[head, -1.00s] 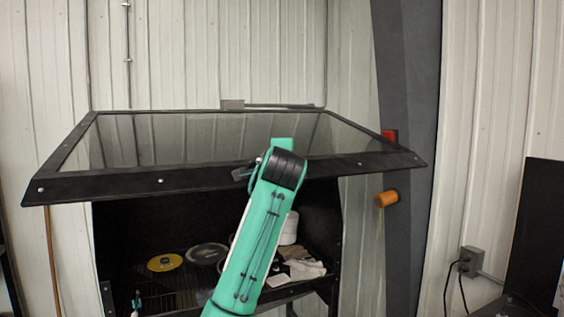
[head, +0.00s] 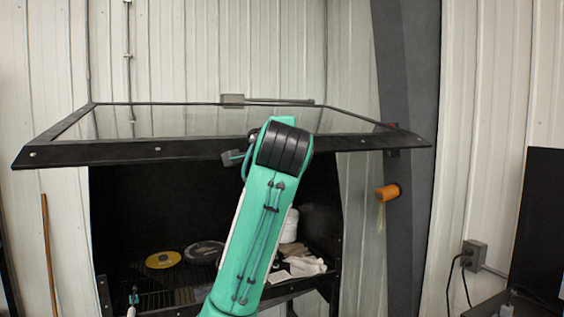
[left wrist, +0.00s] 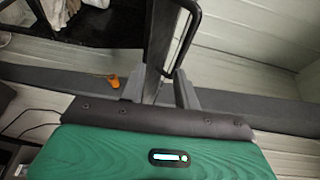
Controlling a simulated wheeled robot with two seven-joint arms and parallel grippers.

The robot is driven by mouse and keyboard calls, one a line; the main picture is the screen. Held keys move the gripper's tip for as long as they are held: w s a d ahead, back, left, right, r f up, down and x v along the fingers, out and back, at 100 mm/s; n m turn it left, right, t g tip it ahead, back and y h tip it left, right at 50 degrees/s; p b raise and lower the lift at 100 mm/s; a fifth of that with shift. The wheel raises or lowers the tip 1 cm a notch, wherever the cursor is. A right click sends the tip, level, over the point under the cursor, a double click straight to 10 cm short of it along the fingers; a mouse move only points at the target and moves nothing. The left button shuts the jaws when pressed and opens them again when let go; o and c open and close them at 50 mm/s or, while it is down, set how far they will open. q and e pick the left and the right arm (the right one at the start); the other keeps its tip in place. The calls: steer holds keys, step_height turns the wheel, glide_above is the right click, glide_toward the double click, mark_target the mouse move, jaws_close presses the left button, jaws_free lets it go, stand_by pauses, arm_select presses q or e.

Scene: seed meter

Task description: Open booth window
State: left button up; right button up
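The booth window (head: 75,153) is a glass pane in a black frame. It is tilted up almost level above the dark booth opening. My left arm rises in front of it, with its wrist at the frame's front edge. Part of my left gripper (head: 234,157) shows just below that edge; the rest is hidden behind the wrist. In the left wrist view my left gripper (left wrist: 160,90) has its fingers apart, with a dark bar (left wrist: 160,45) running between them. I cannot tell whether they touch it. My right gripper is not in view.
Inside the booth (head: 130,215) are a yellow disc (head: 163,260), a grey disc (head: 204,253), pale gloves (head: 306,266) and a white container (head: 289,226). A dark post (head: 410,100) with an orange object (head: 387,192) stands at the right.

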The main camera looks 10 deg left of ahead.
arm_select(q)
steer(key=shift+b+v, duration=0.75)
steer(key=shift+v, duration=1.55)
